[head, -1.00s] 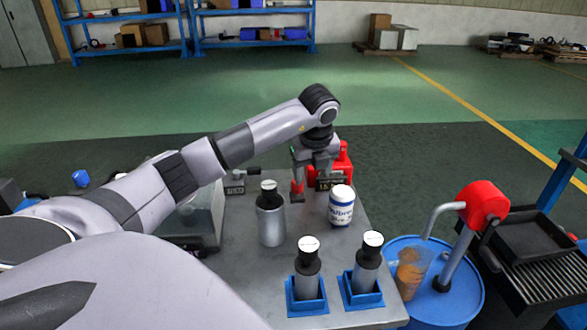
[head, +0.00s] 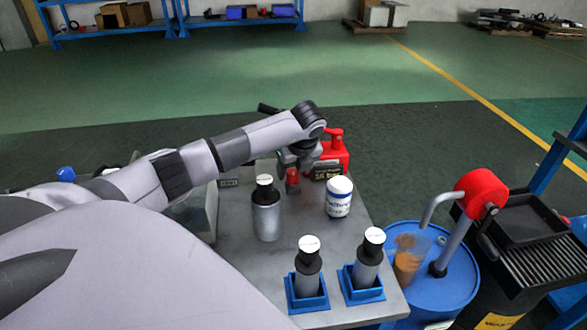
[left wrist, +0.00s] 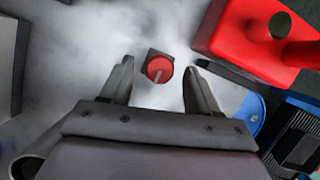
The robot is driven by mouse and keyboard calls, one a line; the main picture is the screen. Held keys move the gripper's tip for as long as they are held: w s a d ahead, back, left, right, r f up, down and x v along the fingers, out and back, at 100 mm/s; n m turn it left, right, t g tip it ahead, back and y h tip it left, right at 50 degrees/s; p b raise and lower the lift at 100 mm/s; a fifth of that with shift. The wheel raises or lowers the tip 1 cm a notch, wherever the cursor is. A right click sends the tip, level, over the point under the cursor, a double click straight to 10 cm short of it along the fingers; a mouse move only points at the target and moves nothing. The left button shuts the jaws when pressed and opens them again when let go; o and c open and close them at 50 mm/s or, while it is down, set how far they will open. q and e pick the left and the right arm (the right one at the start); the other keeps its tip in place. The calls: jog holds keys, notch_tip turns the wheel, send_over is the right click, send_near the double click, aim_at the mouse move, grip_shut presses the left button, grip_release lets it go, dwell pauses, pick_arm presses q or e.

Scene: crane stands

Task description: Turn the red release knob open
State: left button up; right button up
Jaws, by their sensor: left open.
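The red release knob (left wrist: 159,68) is round with a pale pointer bar, on a small dark square base. In the left wrist view it lies between the two fingertips of my left gripper (left wrist: 158,78), with a gap on each side. The fingers are apart and hold nothing. In the head view my left gripper (head: 300,163) is low over the far part of the grey table (head: 240,255), beside a small red part (head: 292,177) that looks like the knob. The arm and gripper partly hide the spot. My right gripper is not in view.
A red container (head: 334,153) stands close to the right of my gripper. A white tub (head: 339,198) and a grey bottle (head: 266,212) stand nearer. Two cylinders sit in blue holders at the table's front. A blue drum (head: 440,285) stands at the right.

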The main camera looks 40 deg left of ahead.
pick_arm(q)
jog(key=shift+w+a+f, duration=0.1)
jog(key=shift+a+f, duration=0.1)
jog(key=shift+f, duration=0.25)
jog(key=c, duration=1)
jog(key=shift+c, duration=0.2)
